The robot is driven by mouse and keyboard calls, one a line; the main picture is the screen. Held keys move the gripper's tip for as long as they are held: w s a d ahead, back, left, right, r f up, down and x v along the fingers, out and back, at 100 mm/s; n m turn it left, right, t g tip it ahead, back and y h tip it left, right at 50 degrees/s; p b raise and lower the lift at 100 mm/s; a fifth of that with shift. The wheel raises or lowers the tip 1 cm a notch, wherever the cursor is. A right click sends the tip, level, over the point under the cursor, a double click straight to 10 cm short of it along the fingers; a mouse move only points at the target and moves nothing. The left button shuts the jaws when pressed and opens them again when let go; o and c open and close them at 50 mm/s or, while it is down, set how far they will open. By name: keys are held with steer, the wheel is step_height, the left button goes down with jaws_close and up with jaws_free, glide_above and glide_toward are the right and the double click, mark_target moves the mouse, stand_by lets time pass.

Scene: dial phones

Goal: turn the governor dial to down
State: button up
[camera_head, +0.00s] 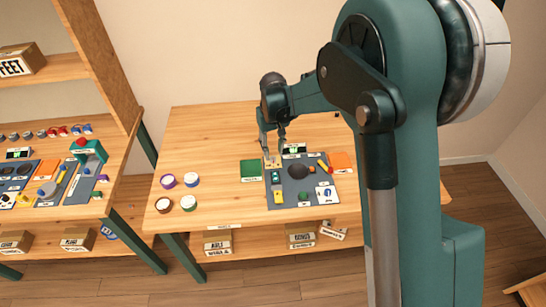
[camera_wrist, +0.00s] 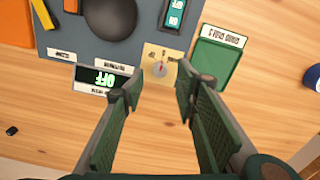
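A small round dial (camera_wrist: 159,69) with a red mark sits on a tan plate (camera_wrist: 151,57) in the wrist view. I take it for the governor dial, but no label I can read confirms this. The tan plate also shows in the head view (camera_head: 272,163) at the back left of a grey panel. My gripper (camera_wrist: 160,86) is open and empty. Its two fingers point down toward the panel, with the dial showing between and just beyond the fingertips. In the head view my gripper (camera_head: 272,147) is above the plate. I cannot tell whether it touches the dial.
A display (camera_wrist: 104,78) showing "OFF" upside down is left of the dial in the wrist view. Bare wooden table (camera_head: 205,130) lies left of the panel.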

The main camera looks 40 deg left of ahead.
mark_target(273, 158)
steer(key=shift+f, duration=2.25)
steer(key=c, duration=0.9)
